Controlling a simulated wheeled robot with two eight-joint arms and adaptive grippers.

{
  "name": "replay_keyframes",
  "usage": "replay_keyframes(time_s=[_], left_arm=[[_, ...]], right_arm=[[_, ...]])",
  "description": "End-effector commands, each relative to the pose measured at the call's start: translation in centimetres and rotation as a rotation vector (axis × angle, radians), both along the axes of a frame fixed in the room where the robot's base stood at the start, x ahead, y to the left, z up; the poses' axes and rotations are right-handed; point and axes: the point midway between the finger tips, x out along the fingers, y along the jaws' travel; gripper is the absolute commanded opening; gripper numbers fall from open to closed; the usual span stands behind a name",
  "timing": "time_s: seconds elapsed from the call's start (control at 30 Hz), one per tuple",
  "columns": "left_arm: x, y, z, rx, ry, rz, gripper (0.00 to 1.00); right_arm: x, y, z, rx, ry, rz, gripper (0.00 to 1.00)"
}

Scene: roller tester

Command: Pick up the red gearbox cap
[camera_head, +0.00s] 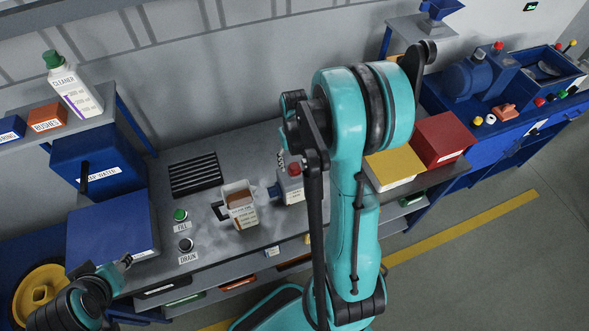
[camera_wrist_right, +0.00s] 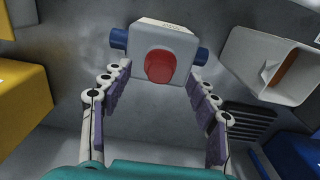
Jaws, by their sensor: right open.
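The red gearbox cap (camera_wrist_right: 160,67) sits on top of the grey gearbox (camera_wrist_right: 165,38), which has blue stubs at its sides. In the head view the cap (camera_head: 295,169) and the gearbox (camera_head: 291,186) stand on the grey bench, partly hidden by my right arm. My right gripper (camera_wrist_right: 161,115) is open, its fingers spread to either side of the cap and apart from it. In the head view this gripper (camera_head: 283,160) is mostly hidden behind its arm. My left gripper (camera_head: 122,262) is at the lower left, and its jaws are too small to read.
A black grate (camera_head: 196,175) and the fill (camera_head: 180,215) and drain (camera_head: 186,244) buttons lie farther left. A yellow box (camera_head: 395,168) and a red box (camera_head: 442,139) are on the right.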

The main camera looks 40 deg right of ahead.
Motion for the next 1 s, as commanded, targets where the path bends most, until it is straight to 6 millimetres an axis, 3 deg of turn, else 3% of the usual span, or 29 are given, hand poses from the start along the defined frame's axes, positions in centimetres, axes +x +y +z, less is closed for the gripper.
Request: replay_keyframes(time_s=[0.2,0.5,0.53,0.7,1.0], left_arm=[[0.0,0.0,-0.9,0.000,0.000,0.000,0.40],[0.0,0.0,-0.9,0.000,0.000,0.000,0.40],[0.0,0.0,-0.9,0.000,0.000,0.000,0.40],[0.0,0.0,-0.9,0.000,0.000,0.000,0.40],[0.0,0.0,-0.9,0.000,0.000,0.000,0.40]], right_arm=[[-0.2,0.1,-3.4,0.000,-0.001,0.000,0.60],[-0.2,0.1,-4.0,0.000,-0.001,0.001,0.60],[-0.2,0.1,-4.0,0.000,-0.001,0.001,0.57],[-0.2,0.1,-4.0,0.000,-0.001,0.001,0.17],[-0.2,0.1,-4.0,0.000,-0.001,0.000,0.17]])
